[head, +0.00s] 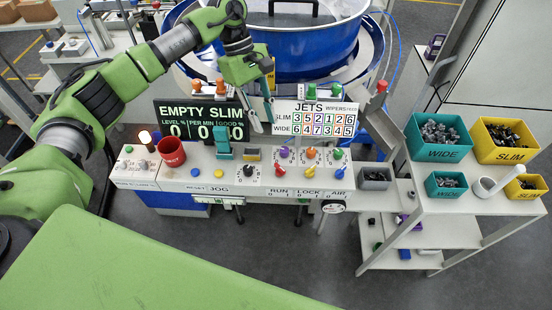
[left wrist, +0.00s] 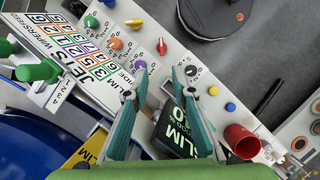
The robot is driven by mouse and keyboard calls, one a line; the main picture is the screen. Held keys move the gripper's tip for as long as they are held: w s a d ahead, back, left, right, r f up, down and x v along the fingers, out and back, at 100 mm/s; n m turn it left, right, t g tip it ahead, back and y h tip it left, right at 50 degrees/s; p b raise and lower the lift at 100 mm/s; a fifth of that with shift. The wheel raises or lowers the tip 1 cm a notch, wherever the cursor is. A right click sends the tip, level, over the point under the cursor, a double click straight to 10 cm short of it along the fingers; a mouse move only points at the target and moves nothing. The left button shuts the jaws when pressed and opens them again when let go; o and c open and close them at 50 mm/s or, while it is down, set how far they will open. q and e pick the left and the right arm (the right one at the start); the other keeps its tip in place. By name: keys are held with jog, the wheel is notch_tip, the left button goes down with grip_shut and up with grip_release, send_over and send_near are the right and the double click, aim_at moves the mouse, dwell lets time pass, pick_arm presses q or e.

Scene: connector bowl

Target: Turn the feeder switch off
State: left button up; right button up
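The white control panel (head: 200,183) carries coloured knobs, buttons and a black rotary dial (head: 250,171); which one is the feeder switch I cannot tell. The dial also shows in the left wrist view (left wrist: 191,71), close to one fingertip. A small box with a lit lamp (head: 145,137) is at the panel's left end. My left gripper (head: 265,127) is open and empty above the panel, in front of the display boards; it shows in the left wrist view too (left wrist: 161,73). My right gripper is not seen.
A red cup (head: 171,151) and an upright teal piece (head: 222,142) stand on the panel. The black display (head: 198,110) and the JETS board (head: 315,107) rise behind it. A blue bowl (head: 305,45) is at the back. A shelf (head: 440,203) with bins is at right.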

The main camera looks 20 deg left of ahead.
pick_arm(q)
jog(key=p, duration=0.5)
send_near(278, 165)
jog(key=x, duration=0.7)
jog(key=shift+s+d, duration=0.1)
jog(key=shift+d+f, duration=0.1)
jog(key=shift+f, duration=0.4)
jog(key=shift+c, duration=0.5)
grip_shut()
